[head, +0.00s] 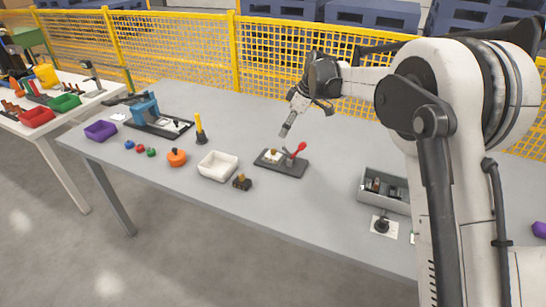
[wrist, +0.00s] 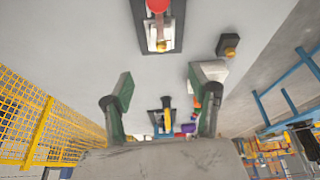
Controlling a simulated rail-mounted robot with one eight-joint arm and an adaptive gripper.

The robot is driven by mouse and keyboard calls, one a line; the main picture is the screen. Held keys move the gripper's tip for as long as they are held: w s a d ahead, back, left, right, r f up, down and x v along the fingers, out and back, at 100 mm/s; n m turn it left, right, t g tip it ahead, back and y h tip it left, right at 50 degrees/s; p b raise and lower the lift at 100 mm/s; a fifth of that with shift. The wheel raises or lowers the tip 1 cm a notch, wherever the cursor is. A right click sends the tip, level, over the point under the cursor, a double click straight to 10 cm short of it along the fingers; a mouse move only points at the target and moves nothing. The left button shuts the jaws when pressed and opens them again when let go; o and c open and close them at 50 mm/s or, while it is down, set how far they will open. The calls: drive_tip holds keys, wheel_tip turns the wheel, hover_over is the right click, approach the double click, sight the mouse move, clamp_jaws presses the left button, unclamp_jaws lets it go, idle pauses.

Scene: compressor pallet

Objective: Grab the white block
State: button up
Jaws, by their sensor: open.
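A small whitish block (head: 272,155) sits on the black base plate (head: 283,167) of a fixture with a red handle (head: 298,149). A yellowish part shows on it, and its exact shape is too small to tell. The fixture also shows at the top of the wrist view (wrist: 160,42), with pale metal at its middle. My gripper (head: 285,130) is above and behind the fixture, apart from it. In the wrist view its two fingers (wrist: 161,90) are spread with nothing held between them.
A white open bin (head: 218,166) stands left of the fixture, with a small dark block with brass parts (head: 242,182) beside it. A grey bin (head: 384,190) with parts is at right. An orange round item (head: 177,157) and yellow-handled tool (head: 199,130) are left. Yellow fencing (head: 270,60) runs behind.

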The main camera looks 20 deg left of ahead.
sight(274, 150)
drive_tip(key=x, duration=1.3)
drive_tip(key=shift+s+f, duration=0.1)
drive_tip(key=c, duration=1.3)
